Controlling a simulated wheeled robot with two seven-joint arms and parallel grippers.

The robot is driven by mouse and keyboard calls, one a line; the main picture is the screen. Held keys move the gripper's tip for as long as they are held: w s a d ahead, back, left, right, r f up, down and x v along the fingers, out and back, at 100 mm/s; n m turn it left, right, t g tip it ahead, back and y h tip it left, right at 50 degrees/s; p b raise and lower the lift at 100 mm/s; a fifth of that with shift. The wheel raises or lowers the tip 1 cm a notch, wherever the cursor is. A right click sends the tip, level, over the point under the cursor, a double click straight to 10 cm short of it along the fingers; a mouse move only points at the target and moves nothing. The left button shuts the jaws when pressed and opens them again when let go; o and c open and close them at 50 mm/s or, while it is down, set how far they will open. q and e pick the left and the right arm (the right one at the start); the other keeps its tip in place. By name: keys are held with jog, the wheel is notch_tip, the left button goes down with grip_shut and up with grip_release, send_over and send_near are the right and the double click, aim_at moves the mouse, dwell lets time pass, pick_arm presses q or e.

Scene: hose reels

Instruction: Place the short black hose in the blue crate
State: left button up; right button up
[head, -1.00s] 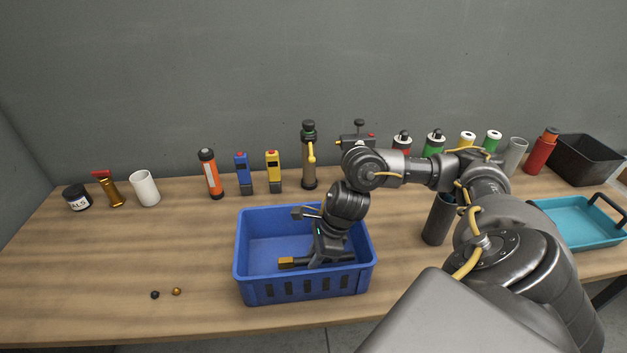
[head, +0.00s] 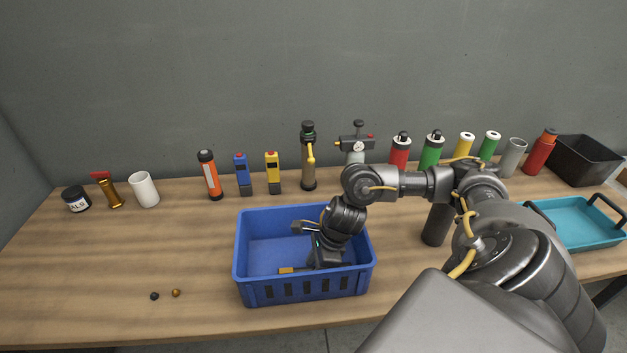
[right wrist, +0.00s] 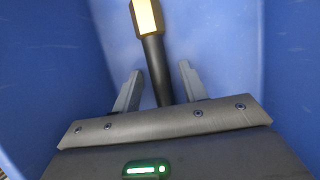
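The blue crate (head: 247,240) stands on the table, in the middle of the head view. My right gripper (head: 322,262) reaches down inside it. The short black hose (right wrist: 157,66) has a brass hexagonal end, which also shows low in the crate in the head view. In the right wrist view my right gripper (right wrist: 160,74) is open, its fingers on either side of the hose with gaps to both. The hose appears to lie on the crate floor; its other end is hidden under the gripper. My left gripper is out of view.
Two small round pieces (head: 165,295) lie left of the crate. Bottles, canisters and testers line the back of the table. A dark cylinder (head: 435,225) stands to the right. A teal tray (head: 575,225) and a black bin (head: 590,160) are at far right.

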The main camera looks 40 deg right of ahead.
jog(key=shift+r+p, duration=0.3)
jog(key=shift+d+r, duration=0.15)
jog(key=shift+r, duration=0.15)
jog(key=b+v, duration=0.1)
jog(key=v, duration=1)
jog(key=shift+s+r, duration=0.1)
jog(key=shift+r, duration=0.05)
